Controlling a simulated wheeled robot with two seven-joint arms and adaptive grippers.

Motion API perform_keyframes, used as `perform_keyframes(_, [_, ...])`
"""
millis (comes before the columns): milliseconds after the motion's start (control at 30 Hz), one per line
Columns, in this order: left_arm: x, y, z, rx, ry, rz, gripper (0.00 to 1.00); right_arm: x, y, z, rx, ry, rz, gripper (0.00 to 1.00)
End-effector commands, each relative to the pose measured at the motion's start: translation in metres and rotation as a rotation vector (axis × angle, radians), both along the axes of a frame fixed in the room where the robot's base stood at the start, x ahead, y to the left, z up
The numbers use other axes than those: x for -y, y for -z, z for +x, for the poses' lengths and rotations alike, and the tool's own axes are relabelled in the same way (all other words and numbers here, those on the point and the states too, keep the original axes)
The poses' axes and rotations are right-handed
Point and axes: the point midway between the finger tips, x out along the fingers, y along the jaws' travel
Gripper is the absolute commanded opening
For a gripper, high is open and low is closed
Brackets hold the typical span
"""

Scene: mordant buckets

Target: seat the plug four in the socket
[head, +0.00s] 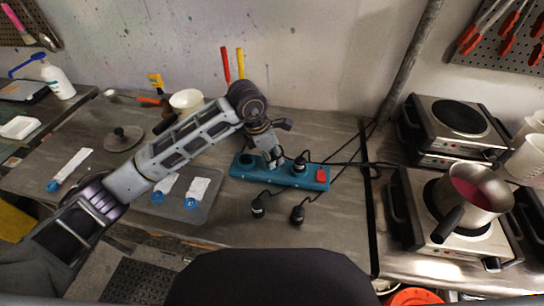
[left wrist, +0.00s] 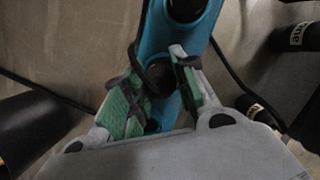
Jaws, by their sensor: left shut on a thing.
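A teal power strip (head: 239,170) lies on the workbench, with a red switch at its right end; it also shows in the left wrist view (left wrist: 203,48). My left gripper (head: 272,159) is over the strip, its green-padded fingers (left wrist: 152,92) shut on a black plug (left wrist: 159,76). The fingers partly hide this plug, and I cannot tell its number or whether it is seated. Another black plug (head: 300,164) stands at the strip near the switch. Two loose black plugs, left (head: 258,206) and right (head: 297,214), lie in front of the strip. My right gripper is not in view.
Black cables run from the plugs toward the bench's right edge. A grey tray (head: 205,211) with blue-ended tags lies left of the strip. Hot plates and a saucepan (head: 479,189) stand at the right. A white bowl (head: 186,98) is behind my left arm.

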Motion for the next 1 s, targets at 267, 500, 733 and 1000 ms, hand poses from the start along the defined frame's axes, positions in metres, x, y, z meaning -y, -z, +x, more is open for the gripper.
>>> perform_keyframes(267, [0.0001, 0.0002, 0.0002, 0.001, 0.000, 0.000, 0.00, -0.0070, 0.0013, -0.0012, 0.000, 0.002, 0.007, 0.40])
perform_keyframes(500, [0.0000, 0.0016, 0.0001, 0.001, 0.000, 0.000, 0.40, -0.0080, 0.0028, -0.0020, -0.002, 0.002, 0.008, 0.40])
perform_keyframes(733, [0.0000, 0.0015, 0.0001, 0.001, 0.000, 0.000, 0.50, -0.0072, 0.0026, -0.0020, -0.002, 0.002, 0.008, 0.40])
perform_keyframes(1000, [-0.0001, 0.0006, 0.0001, 0.000, 0.000, 0.000, 0.50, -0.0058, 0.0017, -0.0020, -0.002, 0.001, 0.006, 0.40])
